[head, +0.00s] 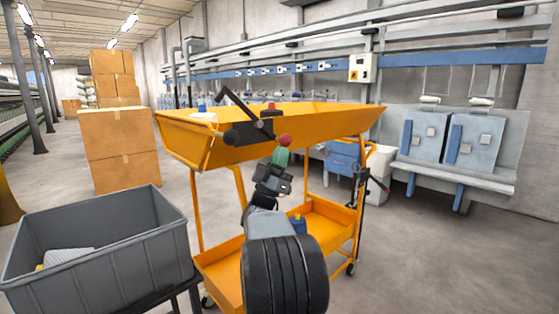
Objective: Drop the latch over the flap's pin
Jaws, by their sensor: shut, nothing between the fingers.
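A black latch-like bar (238,106) slants up from a dark block on the near side of the orange cart's top tray (325,123). A dark round-ended part (240,136) sits at its lower left. I cannot tell which part is the flap or its pin. A red ball-shaped knob (285,140) shows just right of the dark block. My gripper (280,158) is shut and empty, pointing up and away just below the red knob. A green piece shows at its tip. I cannot tell whether it touches the knob.
The cart has a lower orange shelf (325,214) with a blue container (298,224). A grey bin (110,240) stands close at front left. Cardboard boxes (118,145) stand behind it. Grey machines (460,140) line the right wall. The floor at right is clear.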

